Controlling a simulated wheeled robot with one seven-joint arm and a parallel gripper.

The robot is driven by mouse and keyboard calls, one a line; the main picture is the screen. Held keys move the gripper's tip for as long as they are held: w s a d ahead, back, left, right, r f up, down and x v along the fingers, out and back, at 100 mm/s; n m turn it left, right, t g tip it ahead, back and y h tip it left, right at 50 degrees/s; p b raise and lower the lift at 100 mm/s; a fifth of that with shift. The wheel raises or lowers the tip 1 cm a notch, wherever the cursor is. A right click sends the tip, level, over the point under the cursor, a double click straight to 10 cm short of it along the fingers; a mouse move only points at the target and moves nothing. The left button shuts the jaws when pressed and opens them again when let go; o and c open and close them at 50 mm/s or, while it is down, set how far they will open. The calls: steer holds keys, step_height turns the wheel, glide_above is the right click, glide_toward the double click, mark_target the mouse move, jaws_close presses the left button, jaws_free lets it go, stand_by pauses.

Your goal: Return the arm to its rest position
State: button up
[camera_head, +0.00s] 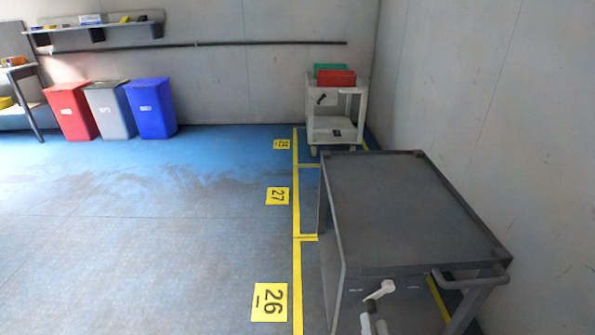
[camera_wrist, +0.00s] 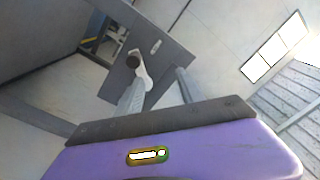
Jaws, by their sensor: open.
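The purple body of my gripper (camera_wrist: 159,80) fills the bottom of the wrist view, with a dark strip along its top edge. Two grey finger-like parts rise from that strip with a gap between them, so the jaws stand open. Nothing shows held in the gap. Beyond them is a white lever-like fitting (camera_wrist: 143,72) with a dark knob. A similar white fitting (camera_head: 380,290) shows in the head view at the front panel of the grey cart (camera_head: 400,200). I cannot tell whether my gripper touches it. The rest of my arm is mostly hidden.
The grey cart has a bare top and stands close to the right wall. A white cart (camera_head: 335,124) carries a red bin (camera_head: 336,78) and a green bin (camera_head: 330,67). Red, grey and blue waste bins (camera_head: 150,110) line the back wall. Floor at left is clear.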

steer(key=s+d+r+n+g, duration=0.1)
steer(key=s+r+n, duration=0.3)
steer(key=s, duration=0.8)
steer(key=s+r+n+g, duration=0.15)
steer(key=s+r, duration=0.45)
steer(key=s, duration=0.6)
steer(key=s+d+r+n+g, duration=0.1)
steer(key=s+r+n, duration=0.25)
steer(key=s, duration=0.85)
step_height(320, 180, up, 19)
steer(key=p, duration=1.8)
steer(key=shift+a+m, duration=0.25)
steer(key=shift+m, duration=0.15)
